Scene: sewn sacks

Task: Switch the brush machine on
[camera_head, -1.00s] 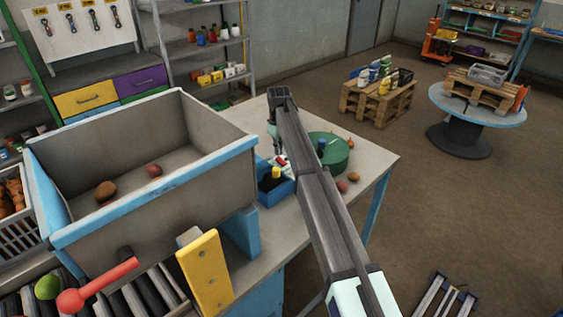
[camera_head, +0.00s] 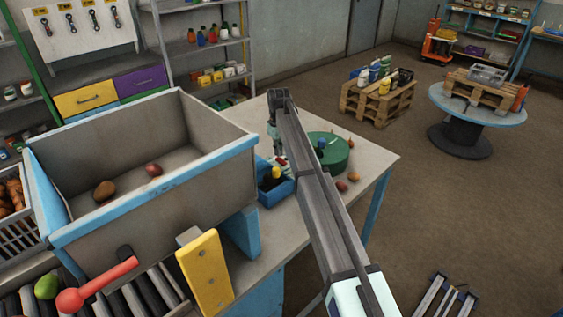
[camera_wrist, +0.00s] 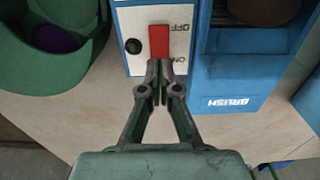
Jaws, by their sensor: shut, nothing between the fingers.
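The blue brush machine (camera_wrist: 240,72) fills the upper right of the wrist view, with its BRUSH label upside down. In the head view, it (camera_head: 268,193) stands on the table right of the big bin. Its white switch panel (camera_wrist: 180,40) carries a red switch (camera_wrist: 158,40), with OFF printed beside its upper part and ON, partly covered, near its lower end. My gripper (camera_wrist: 158,66) is shut and empty, its fingertips at the switch's lower end by the ON mark. I cannot tell whether they touch it or which way the switch is tilted.
A green round container (camera_wrist: 50,50) stands left of the panel; a purple thing lies in it. In the head view, a grey bin (camera_head: 150,215) with blue rims stands left of the machine. Small onion-like items (camera_head: 341,186) lie at the table's right side.

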